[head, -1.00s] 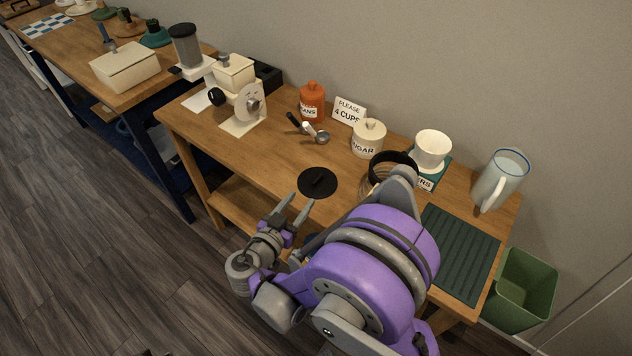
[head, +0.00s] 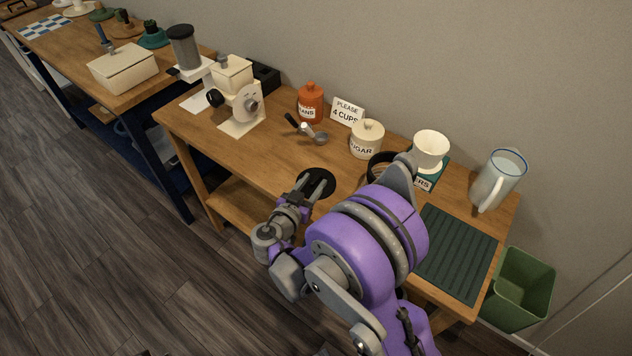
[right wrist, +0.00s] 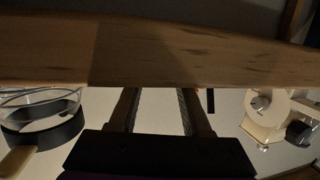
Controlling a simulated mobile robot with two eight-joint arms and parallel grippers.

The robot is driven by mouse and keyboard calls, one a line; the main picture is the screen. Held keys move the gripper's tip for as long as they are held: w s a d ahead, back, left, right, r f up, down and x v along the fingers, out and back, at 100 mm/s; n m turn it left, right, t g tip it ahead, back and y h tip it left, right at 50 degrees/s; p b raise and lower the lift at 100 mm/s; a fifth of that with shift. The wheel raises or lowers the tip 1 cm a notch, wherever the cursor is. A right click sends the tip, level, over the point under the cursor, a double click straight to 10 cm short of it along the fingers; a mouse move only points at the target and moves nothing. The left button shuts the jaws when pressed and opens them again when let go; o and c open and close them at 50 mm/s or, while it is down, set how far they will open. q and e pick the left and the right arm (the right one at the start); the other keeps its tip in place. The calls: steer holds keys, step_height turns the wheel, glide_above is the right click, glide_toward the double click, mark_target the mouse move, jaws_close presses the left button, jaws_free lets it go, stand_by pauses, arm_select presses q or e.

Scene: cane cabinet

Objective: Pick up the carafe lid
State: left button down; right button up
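The carafe lid (head: 319,171) is a flat black disc lying on the wooden table near its front edge in the head view. My right gripper (head: 315,180) is over the lid with its two fingers apart, and the fingers cover part of it. The lid's knob is hard to make out there. In the right wrist view the open fingers (right wrist: 160,108) point at the table edge; I cannot pick out the lid between them. The carafe (head: 382,163), with a dark collar, stands right of the lid, partly hidden by my arm. My left gripper is not in view.
Behind the lid are a portafilter (head: 312,134), an orange jar (head: 310,103) and a sugar jar (head: 366,139). A green mat (head: 459,254) and a pitcher (head: 498,180) are at the right. The table left of the lid is clear.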

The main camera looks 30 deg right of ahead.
jaws_close()
